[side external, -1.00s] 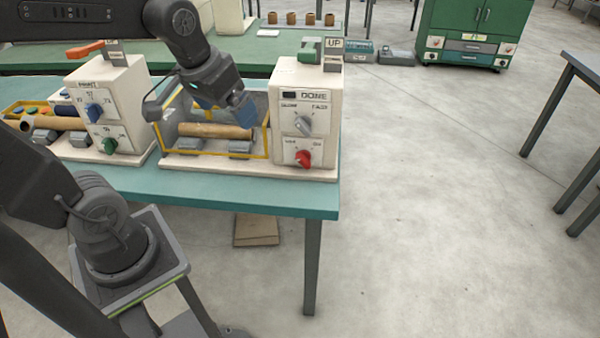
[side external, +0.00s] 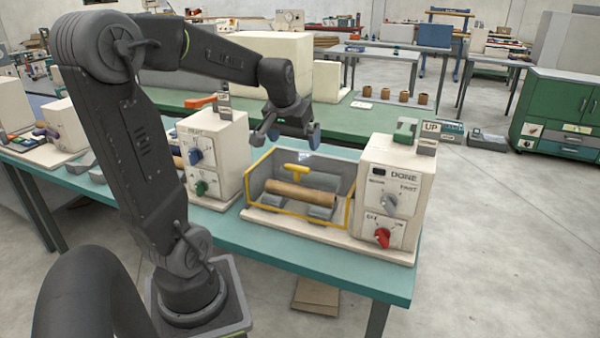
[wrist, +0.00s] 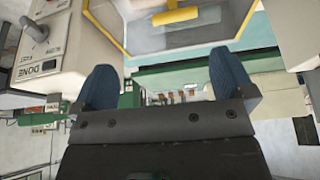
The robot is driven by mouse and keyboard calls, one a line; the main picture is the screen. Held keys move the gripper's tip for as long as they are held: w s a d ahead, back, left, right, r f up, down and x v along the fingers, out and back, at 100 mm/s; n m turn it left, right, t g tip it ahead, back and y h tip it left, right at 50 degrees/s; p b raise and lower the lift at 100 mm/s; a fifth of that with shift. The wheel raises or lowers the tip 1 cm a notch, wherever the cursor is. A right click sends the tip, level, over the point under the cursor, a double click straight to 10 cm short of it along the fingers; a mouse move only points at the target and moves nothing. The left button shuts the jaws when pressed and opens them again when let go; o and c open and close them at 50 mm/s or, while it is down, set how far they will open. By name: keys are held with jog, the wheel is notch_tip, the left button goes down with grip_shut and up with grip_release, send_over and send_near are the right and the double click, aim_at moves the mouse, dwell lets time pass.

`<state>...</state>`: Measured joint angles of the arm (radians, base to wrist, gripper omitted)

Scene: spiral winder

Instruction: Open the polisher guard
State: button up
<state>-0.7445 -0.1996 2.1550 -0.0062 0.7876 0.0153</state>
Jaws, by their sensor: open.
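The polisher guard (side external: 348,210) is a clear panel in a yellow frame, with a yellow T-shaped handle (side external: 297,171). It slopes across the front of a grey bay and looks closed. A wooden cylinder (side external: 300,193) lies behind it on grey supports. My gripper (side external: 290,133) is above and behind the handle, open and apart from it. In the wrist view its two blue fingers (wrist: 165,85) have nothing between them. The handle also shows there (wrist: 175,17), beyond the fingers at the top of the picture.
A white control box (side external: 388,190) with a grey knob, a red knob and a "DONE" display stands right of the bay. Another white box (side external: 212,155) with blue and green knobs stands left. Both rise close beside the bay. Teal table edge (side external: 340,280) is in front.

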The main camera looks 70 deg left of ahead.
aim_at(298, 169)
jog(key=shift+n, duration=0.3)
jog(key=x, duration=0.5)
jog(key=a+x, duration=0.1)
jog(key=x, duration=0.3)
jog(key=a+x, duration=0.1)
jog(key=x, duration=0.4)
jog(key=shift+s+a+f, duration=0.1)
jog(key=shift+s+a, duration=0.1)
jog(key=shift+s, duration=0.1)
jog(key=shift+c, duration=0.5)
jog(key=c, duration=1.2)
